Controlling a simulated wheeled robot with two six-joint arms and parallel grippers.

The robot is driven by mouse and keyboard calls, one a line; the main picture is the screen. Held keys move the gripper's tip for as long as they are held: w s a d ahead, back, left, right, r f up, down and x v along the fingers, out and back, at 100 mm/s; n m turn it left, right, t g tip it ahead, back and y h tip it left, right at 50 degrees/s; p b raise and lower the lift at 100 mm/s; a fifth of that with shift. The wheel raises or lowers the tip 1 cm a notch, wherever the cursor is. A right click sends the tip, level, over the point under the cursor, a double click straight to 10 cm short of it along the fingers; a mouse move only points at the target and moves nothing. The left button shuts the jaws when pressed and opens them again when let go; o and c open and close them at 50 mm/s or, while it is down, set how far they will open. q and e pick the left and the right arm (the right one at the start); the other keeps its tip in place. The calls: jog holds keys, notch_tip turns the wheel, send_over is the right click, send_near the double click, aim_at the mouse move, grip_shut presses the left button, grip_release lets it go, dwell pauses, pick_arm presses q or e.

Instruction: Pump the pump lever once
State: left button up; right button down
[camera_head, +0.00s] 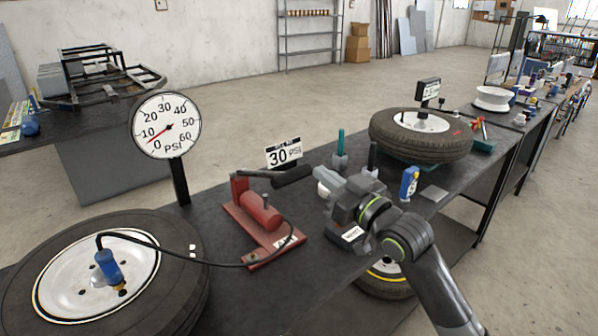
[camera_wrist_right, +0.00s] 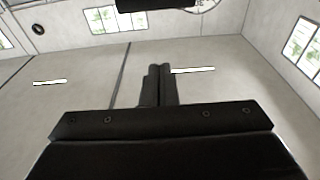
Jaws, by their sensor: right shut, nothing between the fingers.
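The red pump (camera_head: 262,212) stands on the dark workbench. Its lever has a black handle (camera_head: 292,176) that extends to the right from the pump's upper left end, above the cylinder. My right gripper (camera_head: 373,146) is to the right of the handle, with its shut fingers pointing up. Clear space shows between these fingers and the handle. The right wrist view shows the two fingers (camera_wrist_right: 159,72) together, with nothing between them. A dark object cut off at that view's top edge cannot be identified. My left gripper is not in view.
A hose runs from the pump to the near tire (camera_head: 175,290). A dial gauge (camera_head: 166,126) stands behind that tire, its needle in the low range. A sign reading 30 PSI (camera_head: 284,153) is behind the pump. Another tire (camera_head: 420,148) and a blue bottle (camera_head: 409,184) are to the right.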

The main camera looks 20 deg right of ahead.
jog(key=r+p, duration=0.2)
send_over(296, 178)
jog(key=shift+w+a+f, duration=0.15)
jog(key=shift+w+f, duration=0.05)
jog(key=shift+w, duration=0.15)
jog(key=f, duration=0.3)
jog(key=shift+s, duration=0.35)
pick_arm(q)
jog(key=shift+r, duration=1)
pick_arm(e)
jog(key=shift+s+d+f, duration=0.2)
jog(key=shift+f, duration=0.45)
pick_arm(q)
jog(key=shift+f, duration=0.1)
